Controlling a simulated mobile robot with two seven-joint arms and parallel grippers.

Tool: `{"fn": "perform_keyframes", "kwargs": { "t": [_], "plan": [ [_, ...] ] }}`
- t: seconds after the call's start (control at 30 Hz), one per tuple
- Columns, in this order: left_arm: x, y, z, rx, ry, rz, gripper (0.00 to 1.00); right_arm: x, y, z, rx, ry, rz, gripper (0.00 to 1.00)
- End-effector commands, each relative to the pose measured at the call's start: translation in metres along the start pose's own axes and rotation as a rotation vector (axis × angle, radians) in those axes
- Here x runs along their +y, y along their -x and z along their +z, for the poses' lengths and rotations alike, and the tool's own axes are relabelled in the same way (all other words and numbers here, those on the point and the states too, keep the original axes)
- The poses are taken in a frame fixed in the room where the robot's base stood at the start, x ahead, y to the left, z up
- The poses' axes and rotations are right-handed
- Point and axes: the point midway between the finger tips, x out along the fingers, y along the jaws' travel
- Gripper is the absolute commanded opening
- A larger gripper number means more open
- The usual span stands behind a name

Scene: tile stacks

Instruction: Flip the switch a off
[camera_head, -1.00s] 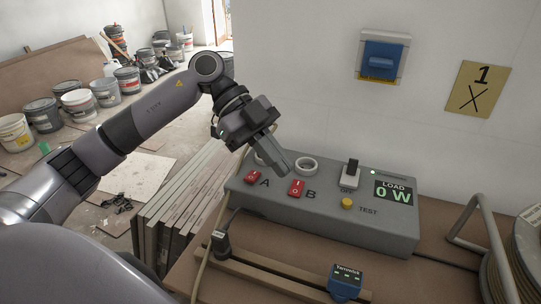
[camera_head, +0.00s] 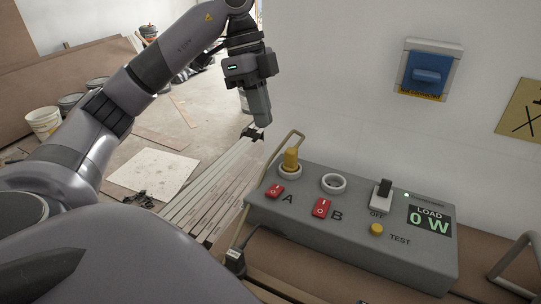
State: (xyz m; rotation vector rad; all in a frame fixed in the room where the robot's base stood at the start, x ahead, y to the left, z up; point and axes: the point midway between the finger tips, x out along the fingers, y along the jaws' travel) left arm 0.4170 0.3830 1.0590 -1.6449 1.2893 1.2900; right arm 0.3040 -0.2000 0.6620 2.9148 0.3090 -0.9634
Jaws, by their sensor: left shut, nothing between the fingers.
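Switch A is a small red rocker (camera_head: 275,190) beside the letter A, at the left end of the grey control box (camera_head: 375,254). Its on/off position is hard to tell at this size. My left gripper (camera_head: 261,121) is shut and empty, pointing down. In the picture it is above and a little left of switch A, apart from it. A yellow plug (camera_head: 291,160) stands in the round socket behind switch A. My right gripper is out of view.
A similar red switch B (camera_head: 321,208), an empty round socket (camera_head: 333,184), a lever marked OFF (camera_head: 382,195), a yellow TEST button (camera_head: 376,229) and a LOAD display (camera_head: 429,220) reading 0 W share the box. A blue wall socket (camera_head: 428,74) is above.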

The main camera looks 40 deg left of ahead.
Motion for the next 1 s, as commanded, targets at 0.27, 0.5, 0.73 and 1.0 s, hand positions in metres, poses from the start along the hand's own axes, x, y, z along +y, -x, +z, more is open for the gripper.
{"fn": "perform_keyframes", "kwargs": {
  "t": [0.27,0.5,0.73,1.0],
  "plan": [
    [0.001,-0.042,0.001,-0.003,-0.001,0.006,0.00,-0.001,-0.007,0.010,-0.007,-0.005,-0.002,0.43],
    [0.001,-0.093,0.001,-0.001,-0.002,0.004,0.00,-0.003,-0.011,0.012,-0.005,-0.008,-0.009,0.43],
    [0.004,-0.126,0.008,-0.001,0.000,0.002,0.00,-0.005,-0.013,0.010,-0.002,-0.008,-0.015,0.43],
    [0.005,-0.137,0.011,0.000,-0.002,0.001,0.00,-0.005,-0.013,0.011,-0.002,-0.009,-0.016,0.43]
  ]
}}
